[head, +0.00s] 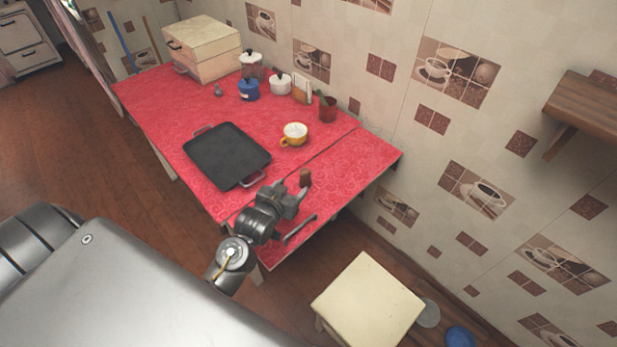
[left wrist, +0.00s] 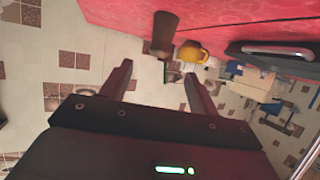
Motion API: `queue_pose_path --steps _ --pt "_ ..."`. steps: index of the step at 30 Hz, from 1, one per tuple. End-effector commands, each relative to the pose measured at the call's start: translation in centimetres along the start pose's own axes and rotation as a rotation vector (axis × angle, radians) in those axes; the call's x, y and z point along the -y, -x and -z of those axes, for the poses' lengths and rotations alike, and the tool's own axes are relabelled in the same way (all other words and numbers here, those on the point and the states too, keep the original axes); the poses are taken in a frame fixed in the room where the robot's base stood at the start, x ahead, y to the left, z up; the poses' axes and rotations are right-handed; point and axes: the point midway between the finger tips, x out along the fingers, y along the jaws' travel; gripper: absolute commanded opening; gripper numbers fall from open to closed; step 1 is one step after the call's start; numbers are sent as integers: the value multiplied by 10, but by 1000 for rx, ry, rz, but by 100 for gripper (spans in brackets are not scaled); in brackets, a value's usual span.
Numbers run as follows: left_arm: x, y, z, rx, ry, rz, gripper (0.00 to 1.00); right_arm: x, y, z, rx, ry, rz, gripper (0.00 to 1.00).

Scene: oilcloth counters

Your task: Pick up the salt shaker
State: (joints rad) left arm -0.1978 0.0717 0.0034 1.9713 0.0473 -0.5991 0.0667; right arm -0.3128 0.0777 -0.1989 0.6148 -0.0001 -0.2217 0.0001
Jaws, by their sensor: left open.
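A small brown cylinder (head: 305,178), which I take to be the salt shaker, stands upright near the front right part of the red-covered table (head: 334,174). In the left wrist view the brown shaker (left wrist: 163,32) shows at the top, just beyond the fingertips and roughly between them. My left gripper (head: 290,194) is beside the shaker on its near side, at about table-top level. Its two fingers (left wrist: 157,72) are apart with nothing between them. I see no contact with the shaker. My right gripper is not in view.
A yellow cup (head: 294,134) and a black griddle (head: 226,157) stand farther back. A pale stool (head: 367,302) stands in front.

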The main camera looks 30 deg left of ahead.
Motion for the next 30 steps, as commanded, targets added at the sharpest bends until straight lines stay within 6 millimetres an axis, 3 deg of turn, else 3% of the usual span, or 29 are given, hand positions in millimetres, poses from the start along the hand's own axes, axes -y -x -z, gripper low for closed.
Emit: queue_pose_path --steps 5,13,22,30 --pt "0 -24 1 0 0 1 61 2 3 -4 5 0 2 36" --pt "-2 -34 1 -1 -1 -3 61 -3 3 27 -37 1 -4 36" --pt "-4 -74 0 1 -2 -4 61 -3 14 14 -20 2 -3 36" --pt "-4 -83 -1 0 -1 -4 61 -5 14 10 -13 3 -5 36"
